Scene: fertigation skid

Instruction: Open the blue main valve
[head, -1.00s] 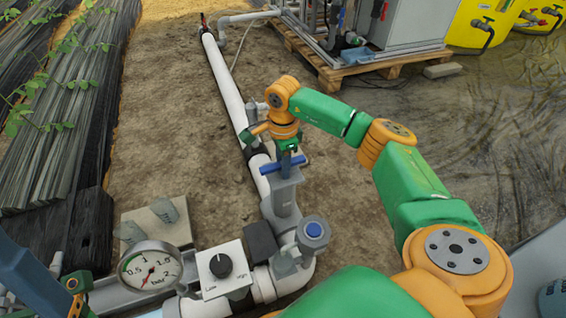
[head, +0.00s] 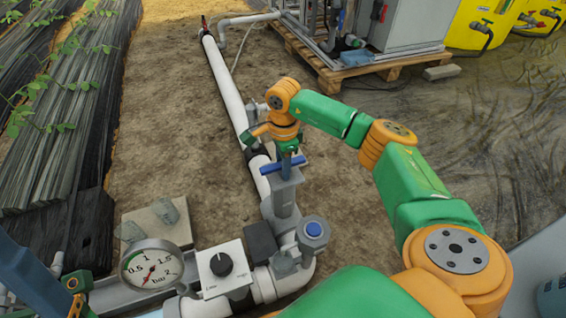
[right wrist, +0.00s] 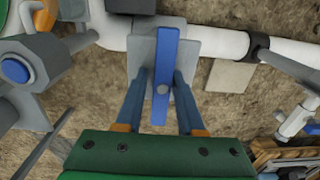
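The blue main valve's bar handle (head: 270,168) sits on a grey valve body (head: 284,197) in the white pipe line. In the right wrist view the blue handle (right wrist: 165,62) lies crosswise to the pipe. My right gripper (head: 286,161) is above the valve, pointing down. In the right wrist view its two blue fingers (right wrist: 161,80) stand one on each side of the handle. A gap shows on the left side; on the right I cannot tell whether finger and handle touch. Part of my left arm shows at the lower left; its fingers cannot be made out.
A pressure gauge (head: 151,268), a Low/High knob box (head: 221,267) and a blue-capped grey fitting (head: 312,236) stand close in front of the valve. A pallet (head: 345,72) with a cabinet is behind. Bare soil lies left of the pipe.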

